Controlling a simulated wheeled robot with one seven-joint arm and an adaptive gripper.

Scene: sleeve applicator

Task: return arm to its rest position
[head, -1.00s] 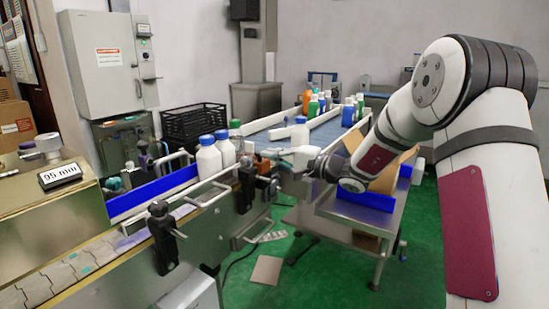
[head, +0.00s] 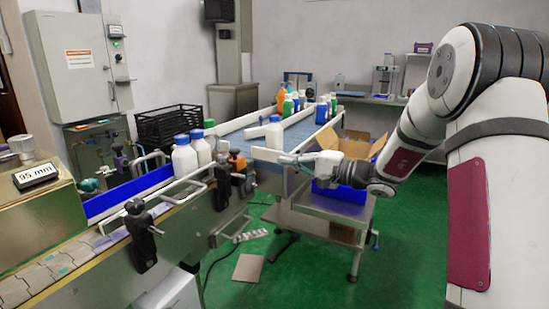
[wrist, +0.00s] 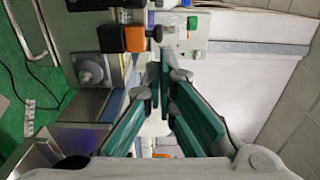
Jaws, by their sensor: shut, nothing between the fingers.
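My gripper (head: 290,159) is in the middle of the head view, at the end of my arm reaching in from the right. It points left, over the near side of the conveyor end and beside the cart with the box. In the wrist view its two green-lined fingers (wrist: 160,85) come together at the tips with nothing between them. A white bottle with a blue cap (head: 273,132) stands on the belt just behind the gripper.
White bottles with blue caps (head: 185,157) stand on the conveyor at the left. A black crate (head: 168,124) is behind the line. Green floor (head: 400,250) is clear at the right.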

